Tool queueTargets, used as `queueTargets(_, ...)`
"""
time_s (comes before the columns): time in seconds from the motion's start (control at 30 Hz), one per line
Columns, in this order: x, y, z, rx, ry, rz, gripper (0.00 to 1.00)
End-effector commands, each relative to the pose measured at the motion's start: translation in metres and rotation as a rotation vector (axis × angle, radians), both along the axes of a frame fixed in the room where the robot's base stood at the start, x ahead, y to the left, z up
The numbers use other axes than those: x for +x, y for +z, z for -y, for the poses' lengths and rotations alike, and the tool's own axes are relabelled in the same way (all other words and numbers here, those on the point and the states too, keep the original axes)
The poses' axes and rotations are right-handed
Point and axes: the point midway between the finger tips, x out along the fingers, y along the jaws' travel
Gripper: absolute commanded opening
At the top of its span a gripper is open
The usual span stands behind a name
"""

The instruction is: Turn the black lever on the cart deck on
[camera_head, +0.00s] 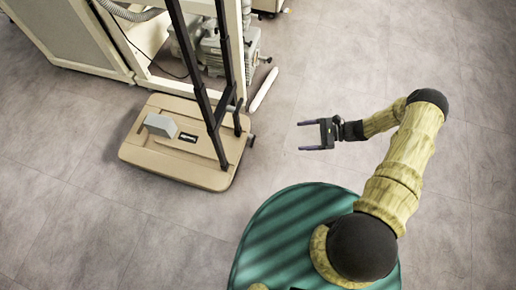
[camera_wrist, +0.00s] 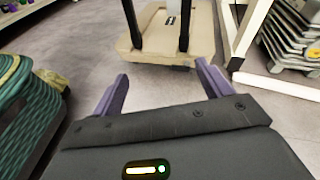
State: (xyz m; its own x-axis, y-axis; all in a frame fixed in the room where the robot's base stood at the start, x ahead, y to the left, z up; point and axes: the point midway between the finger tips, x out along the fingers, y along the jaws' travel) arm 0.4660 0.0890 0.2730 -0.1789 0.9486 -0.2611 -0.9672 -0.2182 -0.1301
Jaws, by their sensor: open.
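The beige cart deck (camera_head: 150,157) lies low on the floor at the left in the head view, and its near edge shows at the top of the wrist view (camera_wrist: 140,56). Two tall black posts (camera_head: 196,70) rise from its right side. A short black part (camera_head: 232,105) sits by the posts; I cannot tell if it is the lever. A small dark knob (camera_head: 251,140) juts from the deck's right edge. My gripper (camera_head: 300,136) is open and empty, right of the cart and apart from it. Its purple fingers (camera_wrist: 161,72) point toward the deck.
A grey block (camera_head: 160,125) and a black label (camera_head: 188,137) are on the deck. Behind stands a cream frame cabinet (camera_head: 75,40) with a grey pump (camera_head: 215,50). A white bar (camera_head: 263,90) lies on the floor. Grey floor between gripper and cart is clear.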

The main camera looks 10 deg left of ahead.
Motion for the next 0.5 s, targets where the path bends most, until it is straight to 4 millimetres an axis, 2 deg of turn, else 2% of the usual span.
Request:
queueTargets(0.03, 0.000, -0.036, -0.002, 0.031, -0.033, -0.021, 0.78)
queueTargets(0.3, 0.001, -0.135, -0.010, 0.189, -0.204, -0.114, 0.78)
queueTargets(0.4, 0.001, -0.157, -0.011, 0.231, -0.250, -0.136, 0.78)
queueTargets(0.5, 0.001, -0.166, -0.011, 0.252, -0.276, -0.147, 0.78)
